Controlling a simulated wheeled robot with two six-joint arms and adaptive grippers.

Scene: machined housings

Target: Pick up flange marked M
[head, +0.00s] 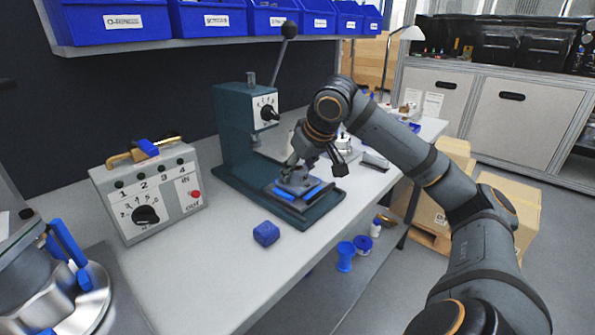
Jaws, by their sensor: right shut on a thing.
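A grey flange (298,183) sits at the base of the green press, over a blue-edged fixture (292,192). The letter on it is too small to read. My right gripper (314,167) reaches down from the right and is shut on the flange; its fingers hide part of it. I cannot tell whether the flange touches the fixture or is slightly above it. My left gripper is not in view.
The green press (236,130) with its lever stands behind my right gripper. A control box (150,190) stands at the left. A blue block (266,233) lies in front on the grey bench (215,270). Blue bins (207,18) hang above. Cardboard boxes (505,205) stand on the floor at right.

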